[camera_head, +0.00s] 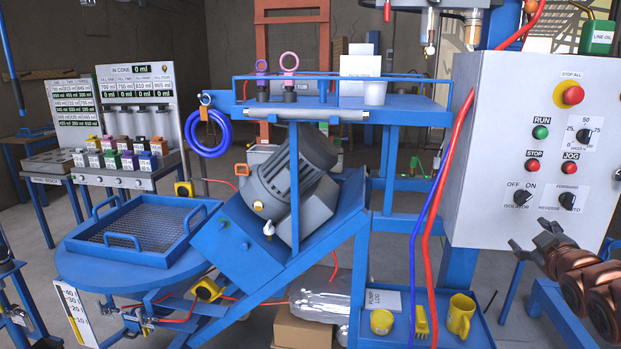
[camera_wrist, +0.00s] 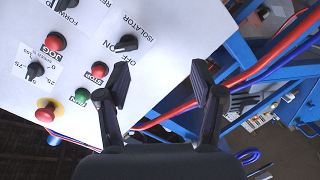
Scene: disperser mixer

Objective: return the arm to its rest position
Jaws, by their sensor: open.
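My gripper (camera_head: 531,238) shows at the lower right in the head view, in front of the lower edge of the white control panel (camera_head: 477,185). Its two dark fingers are spread apart. The wrist view also shows the open gripper (camera_wrist: 160,82), with nothing between its fingers. The tilted panel (camera_wrist: 150,30) fills the upper left of that view, behind the fingers. My copper-coloured arm links run down to the right edge in the head view. The rest of the arm is out of frame.
A STOP ALL button (camera_head: 573,95), a green RUN button (camera_head: 540,132) and an ISOLATOR switch (camera_head: 522,197) sit on the panel. Red and blue hoses (camera_head: 432,225) hang at its left. A yellow mug (camera_head: 460,314) stands on a low blue shelf.

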